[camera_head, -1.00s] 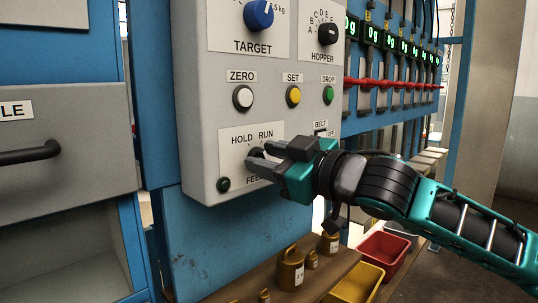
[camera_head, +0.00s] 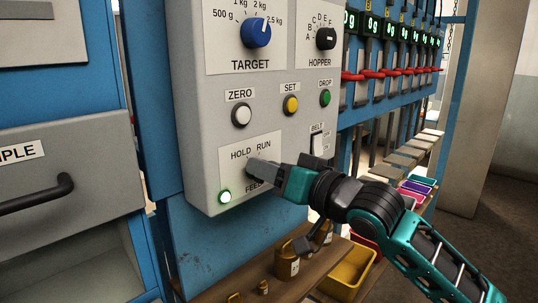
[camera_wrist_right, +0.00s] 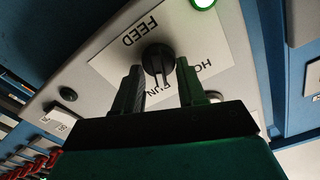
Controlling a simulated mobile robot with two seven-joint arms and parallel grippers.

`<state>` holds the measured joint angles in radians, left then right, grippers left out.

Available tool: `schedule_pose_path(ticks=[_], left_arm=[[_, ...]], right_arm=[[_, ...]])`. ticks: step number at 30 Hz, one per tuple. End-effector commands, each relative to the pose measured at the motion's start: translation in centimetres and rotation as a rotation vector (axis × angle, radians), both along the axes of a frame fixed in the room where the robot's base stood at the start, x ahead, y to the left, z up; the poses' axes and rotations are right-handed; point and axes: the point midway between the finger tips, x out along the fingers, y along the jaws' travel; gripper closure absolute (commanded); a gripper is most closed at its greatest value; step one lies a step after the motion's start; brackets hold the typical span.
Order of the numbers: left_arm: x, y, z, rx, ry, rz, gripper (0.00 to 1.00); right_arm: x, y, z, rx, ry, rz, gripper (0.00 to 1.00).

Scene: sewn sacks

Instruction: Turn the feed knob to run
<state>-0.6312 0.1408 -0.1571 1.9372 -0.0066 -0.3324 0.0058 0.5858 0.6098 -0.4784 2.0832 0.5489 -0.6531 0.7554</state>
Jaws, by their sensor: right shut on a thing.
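The feed knob (camera_wrist_right: 157,60) is a dark round knob with a ridge, on a white plate (camera_head: 236,157) marked HOLD, RUN and FEED. My right gripper (camera_head: 257,170) reaches it from the right and hides most of it in the head view. In the wrist view my right gripper (camera_wrist_right: 159,70) has one finger on each side of the knob and is shut on it. Which mark the knob's ridge points at is hard to tell. A green lamp (camera_head: 224,197) by the plate is lit. My left gripper is not in view.
Above are the target knob (camera_head: 256,33), hopper knob (camera_head: 326,39) and the zero (camera_head: 241,116), set (camera_head: 291,105) and drop (camera_head: 325,98) buttons. The belt switch (camera_head: 317,143) is close above my right arm. Brass weights (camera_head: 286,262) and a yellow bin (camera_head: 348,272) sit below.

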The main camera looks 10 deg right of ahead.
Motion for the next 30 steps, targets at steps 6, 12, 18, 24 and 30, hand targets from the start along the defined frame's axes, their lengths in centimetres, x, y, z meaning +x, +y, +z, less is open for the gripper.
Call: schedule_pose_path(ticks=[6,12,18,24,30], left_arm=[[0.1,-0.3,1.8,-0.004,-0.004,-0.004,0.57],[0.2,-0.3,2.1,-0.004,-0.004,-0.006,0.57],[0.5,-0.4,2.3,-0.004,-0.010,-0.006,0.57],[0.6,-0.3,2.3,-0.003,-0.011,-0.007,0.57],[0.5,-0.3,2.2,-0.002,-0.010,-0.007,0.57]], right_arm=[[0.1,-0.1,0.2,0.075,0.048,-0.002,0.90],[0.1,-0.1,0.1,0.104,0.066,-0.001,0.90],[0.1,-0.1,0.0,0.110,0.069,-0.001,0.90],[0.1,-0.1,0.0,0.109,0.069,0.000,0.90],[0.1,-0.1,0.0,0.109,0.069,0.000,0.42]])
